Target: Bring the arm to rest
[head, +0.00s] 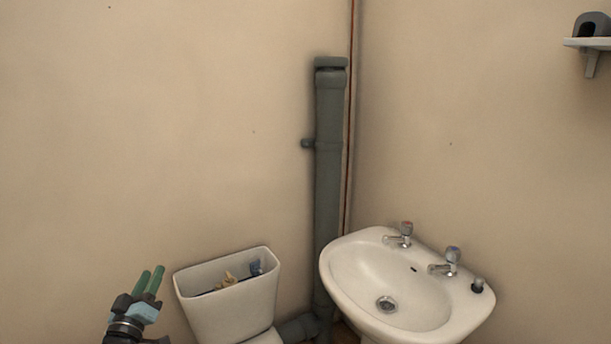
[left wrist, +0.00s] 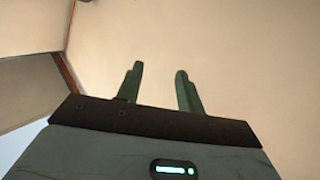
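My left gripper (head: 149,279) is at the lower left of the head view, to the left of the toilet cistern and apart from it. Its two green fingers point up. In the left wrist view the gripper (left wrist: 158,82) has a clear gap between its fingers, with only bare wall behind them. It is open and holds nothing. My right gripper does not show in either view.
An open white cistern (head: 235,308) with small parts inside stands right of my left gripper. A white basin (head: 345,283) with two taps is further right. A grey pipe (head: 328,170) runs up the corner. A shelf (head: 590,44) is at upper right.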

